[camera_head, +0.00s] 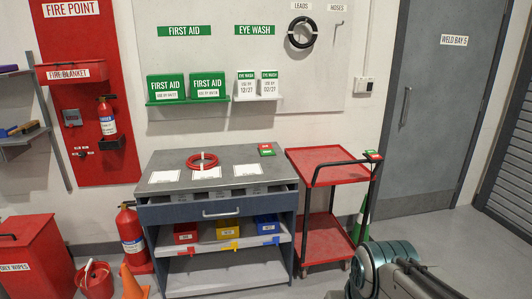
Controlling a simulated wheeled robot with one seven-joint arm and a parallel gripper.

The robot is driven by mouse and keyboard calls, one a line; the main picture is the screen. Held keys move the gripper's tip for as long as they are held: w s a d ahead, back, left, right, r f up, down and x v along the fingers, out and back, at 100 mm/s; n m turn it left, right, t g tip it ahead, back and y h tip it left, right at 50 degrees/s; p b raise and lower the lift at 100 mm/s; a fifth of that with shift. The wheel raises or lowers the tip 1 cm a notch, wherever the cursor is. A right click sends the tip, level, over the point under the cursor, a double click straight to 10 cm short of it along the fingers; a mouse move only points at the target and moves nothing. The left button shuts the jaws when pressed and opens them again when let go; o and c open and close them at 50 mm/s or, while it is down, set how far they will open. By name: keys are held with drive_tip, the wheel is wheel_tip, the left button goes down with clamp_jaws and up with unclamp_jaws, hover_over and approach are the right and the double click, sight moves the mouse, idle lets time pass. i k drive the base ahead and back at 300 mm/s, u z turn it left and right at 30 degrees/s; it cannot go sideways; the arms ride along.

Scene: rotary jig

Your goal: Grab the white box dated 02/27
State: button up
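Two white boxes with green tops marked EYE WASH stand side by side on a small white wall shelf (258,98) under the green EYE WASH sign. The right white box (269,87) reads USE BY 02/27. The left white box (246,90) appears to read 12/27. Both look upright, and nothing hides their fronts. Part of my arm shows at the bottom right, well below and to the right of the shelf. My gripper's fingers cannot be made out.
Green FIRST AID boxes (207,86) stand on a shelf just left. Below is a grey workbench (228,181) with a red cable coil (202,161) and cards. A red cart (326,170) stands right of it. Grey floor (430,240) is clear at right, before the door.

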sight(268, 79)
drive_tip(key=i, duration=1.6)
